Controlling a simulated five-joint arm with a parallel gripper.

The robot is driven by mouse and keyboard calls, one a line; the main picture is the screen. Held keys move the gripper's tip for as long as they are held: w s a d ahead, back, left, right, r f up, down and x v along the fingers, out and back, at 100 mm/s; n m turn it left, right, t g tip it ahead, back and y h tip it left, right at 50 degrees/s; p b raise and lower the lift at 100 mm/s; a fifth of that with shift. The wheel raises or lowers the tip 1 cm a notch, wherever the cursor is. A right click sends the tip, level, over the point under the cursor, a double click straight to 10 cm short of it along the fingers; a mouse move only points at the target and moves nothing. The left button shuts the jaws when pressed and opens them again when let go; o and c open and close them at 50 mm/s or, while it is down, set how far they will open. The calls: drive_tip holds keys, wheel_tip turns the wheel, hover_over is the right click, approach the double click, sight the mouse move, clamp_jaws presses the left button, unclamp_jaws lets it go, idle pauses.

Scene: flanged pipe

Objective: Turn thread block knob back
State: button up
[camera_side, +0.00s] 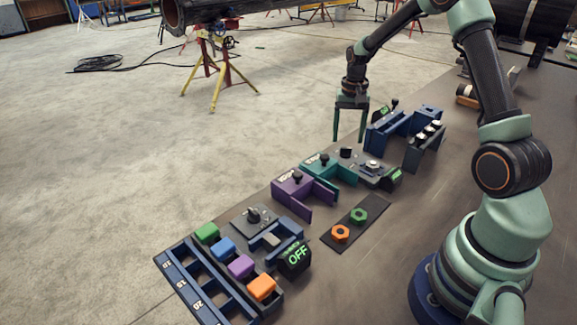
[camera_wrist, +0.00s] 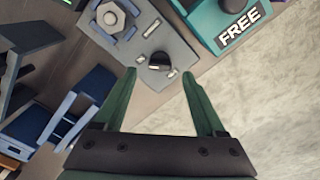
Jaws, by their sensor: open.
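The grey thread block (camera_wrist: 135,50) holds a silver hex piece (camera_wrist: 108,18) and a small black knob (camera_wrist: 160,62) with a light mark. In the side view the block (camera_side: 364,181) sits on the bench right of a teal bracket, with the knob (camera_side: 346,153) at its far-left end and the hex piece (camera_side: 372,166) nearer its middle. My gripper (camera_side: 349,138) is open and empty, fingers pointing down, above the far side of the knob. In the wrist view the knob shows just beyond and between the fingertips (camera_wrist: 158,73). I cannot see any contact.
The teal bracket (camera_side: 325,169) reads FREE in the wrist view (camera_wrist: 238,28). Blue holders (camera_side: 390,128) stand behind the block. A purple bracket (camera_side: 292,188), an OFF display (camera_side: 296,257) and coloured blocks (camera_side: 240,266) lie towards the front left. Open floor lies beyond the bench edge.

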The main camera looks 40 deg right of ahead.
sight(346, 151)
drive_tip(key=shift+f, duration=1.8)
clamp_jaws()
drive_tip(key=n, duration=0.4)
drive_tip(key=shift+n, duration=2.9)
drive_tip(key=shift+r, duration=0.1)
